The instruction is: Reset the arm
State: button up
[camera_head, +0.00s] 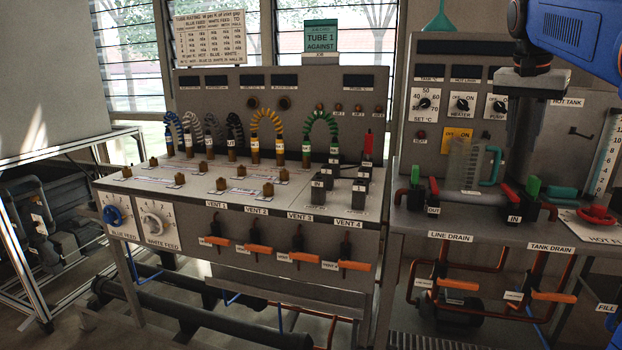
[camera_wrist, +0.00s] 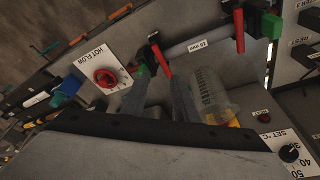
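My gripper (camera_head: 522,165) hangs pointing down over the right-hand bench, in front of its panel. My blue arm link comes in from the upper right. In the wrist view my gripper (camera_wrist: 160,82) shows two grey fingers standing apart, with nothing held between them. Below the fingers is a horizontal pipe (camera_wrist: 195,45) with red-handled and green-capped fittings. A clear ribbed cylinder (camera_head: 465,160) stands to the left of the gripper; it also shows in the wrist view (camera_wrist: 208,92). Whether the fingertips touch anything is hard to tell.
The left bench (camera_head: 275,205) carries several coloured looped tubes and orange-handled vent valves. The right bench has a red hot-flow knob (camera_head: 596,213), a teal-handled jug part (camera_head: 493,165), and a scale tube (camera_head: 604,150). A green funnel (camera_head: 438,18) stands above the panel.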

jog(key=s+a+f+n+t+y, duration=0.1)
jog(key=s+a+f+n, duration=0.2)
jog(key=s+a+f, duration=0.3)
jog(key=s+a+f+n, duration=0.3)
jog(key=s+a+f, duration=0.3)
jog(key=s+f, duration=0.6)
jog(key=s+a+f+n+t+y, duration=0.1)
jog(key=s+a+f+n, duration=0.3)
jog(key=s+f, duration=0.5)
notch_tip(320, 180, down, 7)
jog(key=shift+a+r+t+y, duration=0.1)
jog(key=shift+a+t+y, duration=0.2)
jog(key=shift+a, duration=0.75)
